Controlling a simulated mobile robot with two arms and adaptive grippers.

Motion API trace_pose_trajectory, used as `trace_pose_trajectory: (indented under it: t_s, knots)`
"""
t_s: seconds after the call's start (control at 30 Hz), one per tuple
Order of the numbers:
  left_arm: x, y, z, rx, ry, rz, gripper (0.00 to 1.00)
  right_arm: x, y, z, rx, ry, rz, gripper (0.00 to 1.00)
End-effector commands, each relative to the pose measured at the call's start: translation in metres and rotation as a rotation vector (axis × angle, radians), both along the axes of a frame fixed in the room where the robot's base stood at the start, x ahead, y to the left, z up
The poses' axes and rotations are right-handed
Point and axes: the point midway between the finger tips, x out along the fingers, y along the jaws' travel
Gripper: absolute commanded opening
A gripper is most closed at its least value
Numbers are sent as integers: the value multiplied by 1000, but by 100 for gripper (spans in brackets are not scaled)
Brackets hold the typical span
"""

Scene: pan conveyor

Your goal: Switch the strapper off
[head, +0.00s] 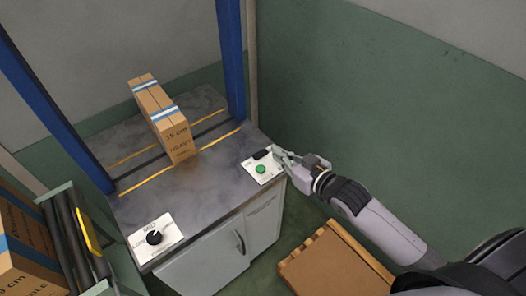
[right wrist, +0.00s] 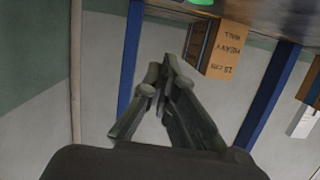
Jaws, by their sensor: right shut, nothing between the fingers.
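The strapper has a grey worktop (head: 205,190) under a blue arch (head: 232,62). On its right front corner is a white panel (head: 250,169) with a green round button (head: 261,169) and a black part (head: 262,155) behind it. A second white panel at the front left carries a black round knob (head: 154,237). My right gripper (head: 278,153) is at the right edge of the green-button panel, shut and empty; contact cannot be told. In the right wrist view its fingers (right wrist: 163,76) are together, and the green button (right wrist: 201,2) is at the top edge. My left gripper is not in view.
A strapped cardboard box (head: 160,118) stands on the worktop under the arch. At left are a roller conveyor (head: 70,235) and another box (head: 28,245). A green and grey wall stands behind.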

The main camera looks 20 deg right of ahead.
Motion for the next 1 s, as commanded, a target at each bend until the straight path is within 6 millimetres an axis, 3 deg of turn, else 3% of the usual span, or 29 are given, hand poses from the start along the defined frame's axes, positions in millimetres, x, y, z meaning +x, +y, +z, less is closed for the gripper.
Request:
trace_pose_trajectory:
  t_s: [0.37, 0.4, 0.6, 1.0]
  knots:
    - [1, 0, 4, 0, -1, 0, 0, 73, 27, -17, 2, -2, 0, 0]
    - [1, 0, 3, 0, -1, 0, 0, 69, 26, -30, 0, 7, -2, 0]
    - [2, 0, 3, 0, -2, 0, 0, 68, 27, -52, 1, 1, 0, 0]
    - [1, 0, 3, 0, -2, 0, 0, 67, 27, -58, 1, 0, 0, 0]
